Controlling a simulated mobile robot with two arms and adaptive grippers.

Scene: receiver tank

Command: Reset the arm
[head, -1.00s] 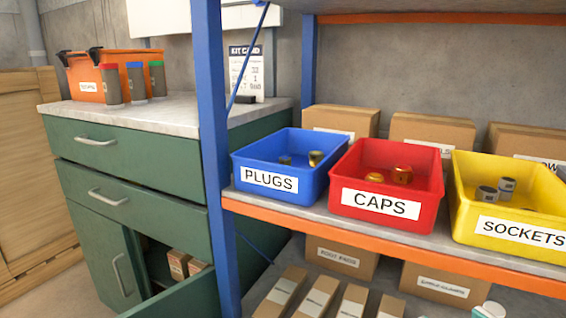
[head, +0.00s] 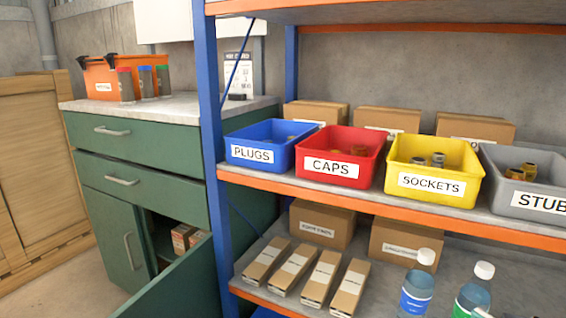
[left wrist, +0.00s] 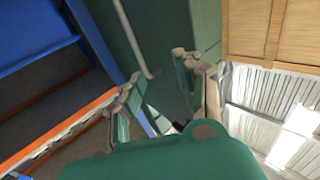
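My left gripper (left wrist: 165,88) shows only in the left wrist view. Its two fingers stand apart, with nothing seen held between them. Behind the fingers is a green surface with a pale bar handle, which looks like the cabinet; whether they touch it I cannot tell. Neither gripper nor arm shows in the head view, and my right gripper is in no view.
A shelf rack holds the blue PLUGS bin (head: 251,154), red CAPS bin (head: 332,167), yellow SOCKETS bin (head: 432,183) and grey STUB bin (head: 540,203). Bottles and boxes stand below. Left is a green cabinet (head: 137,134), its lower door (head: 168,290) open, with an orange bin (head: 101,78) on top.

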